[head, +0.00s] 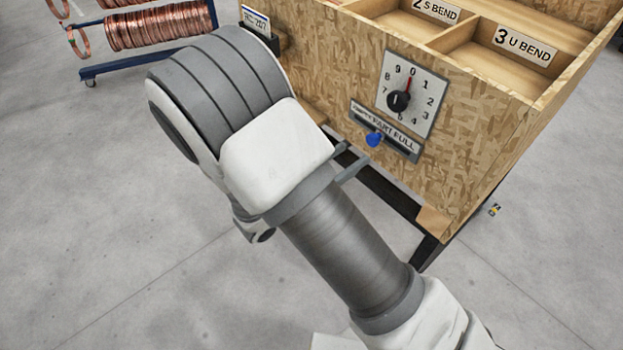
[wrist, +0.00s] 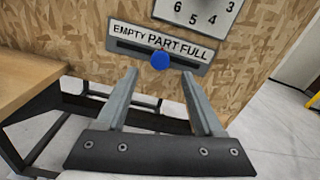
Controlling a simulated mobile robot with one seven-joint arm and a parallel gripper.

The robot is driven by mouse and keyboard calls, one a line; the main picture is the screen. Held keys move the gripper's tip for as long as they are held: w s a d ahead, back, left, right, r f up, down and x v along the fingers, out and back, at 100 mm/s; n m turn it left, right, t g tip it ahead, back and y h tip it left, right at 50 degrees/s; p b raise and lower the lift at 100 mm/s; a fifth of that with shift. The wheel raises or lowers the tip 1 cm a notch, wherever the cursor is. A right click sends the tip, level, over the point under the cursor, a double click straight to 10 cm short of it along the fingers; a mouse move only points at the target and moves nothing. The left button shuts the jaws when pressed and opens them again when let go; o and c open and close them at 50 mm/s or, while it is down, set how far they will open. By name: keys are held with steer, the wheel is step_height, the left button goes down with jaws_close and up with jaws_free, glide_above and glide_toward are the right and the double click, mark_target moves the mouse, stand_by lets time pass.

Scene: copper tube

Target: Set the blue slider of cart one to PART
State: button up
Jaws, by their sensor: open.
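The blue slider (head: 374,139) is a round knob on a dark slot in the cart's front panel, under a plate (wrist: 158,42) reading EMPTY, PART, FULL. In the wrist view the blue slider (wrist: 160,61) appears below the left part of the word PART, near the slot's middle. My gripper (head: 354,153) is open and empty, just in front of the panel. In the wrist view its two fingers (wrist: 160,76) point at the panel, left and right of the knob and a little below it.
A dial (head: 409,94) with a black knob and red pointer near 0 sits above the plate. The chipboard cart (head: 490,125) has bins labelled S BEND and U BEND on top. A copper coil rack (head: 150,55) stands at upper left. The floor (head: 130,250) is clear.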

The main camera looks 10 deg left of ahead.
steer(key=v, duration=1.1)
steer(key=s+d+r+m+g, duration=0.1)
steer(key=d+r+m+g, duration=0.25)
steer(key=d+m, duration=0.2)
steer(key=d+r+m+g+y, duration=0.1)
steer(key=d+r+m+g, duration=0.1)
steer(key=d+m+g, duration=0.3)
steer(key=s+d+r+m+g, duration=0.1)
steer(key=d+r+m+g, duration=0.1)
steer(key=d+m+g, duration=0.35)
steer(key=s+d+r+m+t+y, duration=0.5)
steer(key=r+m+y, duration=0.4)
steer(key=m, duration=0.5)
steer(key=shift+s+d+r+m+y, duration=0.3)
steer(key=shift+s+d+r+y, duration=0.15)
steer(key=shift+s+d, duration=0.5)
steer(key=shift+w, duration=0.1)
